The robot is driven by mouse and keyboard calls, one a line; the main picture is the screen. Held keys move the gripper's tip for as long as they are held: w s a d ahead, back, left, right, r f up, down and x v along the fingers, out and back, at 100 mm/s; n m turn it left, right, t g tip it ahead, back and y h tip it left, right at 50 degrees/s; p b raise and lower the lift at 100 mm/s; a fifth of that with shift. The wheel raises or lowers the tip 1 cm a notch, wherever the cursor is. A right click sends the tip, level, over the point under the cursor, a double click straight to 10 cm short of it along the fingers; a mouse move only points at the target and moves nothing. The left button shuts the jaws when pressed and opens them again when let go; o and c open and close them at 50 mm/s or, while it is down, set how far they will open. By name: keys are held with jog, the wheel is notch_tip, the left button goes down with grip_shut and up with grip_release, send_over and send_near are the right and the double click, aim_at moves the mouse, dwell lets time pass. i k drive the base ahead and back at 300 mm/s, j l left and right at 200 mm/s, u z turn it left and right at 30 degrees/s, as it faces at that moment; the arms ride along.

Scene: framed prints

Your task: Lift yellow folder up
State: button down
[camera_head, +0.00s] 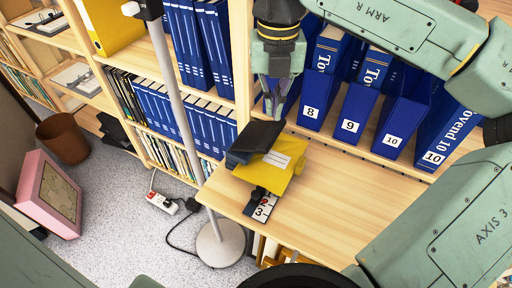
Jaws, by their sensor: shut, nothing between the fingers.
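A yellow folder (284,175) with a white label lies on the light wooden desk (325,215). A dark, folded-looking object (252,142) overlaps its far left side and hides part of it. My gripper (272,112) points down just above and behind the dark object, in front of the shelf. Its fingers look closed together and hold nothing. I cannot tell whether the fingertips touch the dark object. A second yellow item, like a binder (112,25), stands on a shelf at the upper left.
Blue numbered binders (350,118) stand close behind the desk. A numbered strip (262,207) lies in front of the folder. A pale pole (181,100) with a round base rises left of the desk. The desk's right part is clear.

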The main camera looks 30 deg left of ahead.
aim_at(273, 171)
jog(key=k+j, duration=0.2)
jog(key=j, duration=0.15)
jog(key=k+j, duration=0.25)
jog(key=j, duration=0.15)
jog(key=k+j, duration=0.2)
jog(key=j, duration=0.15)
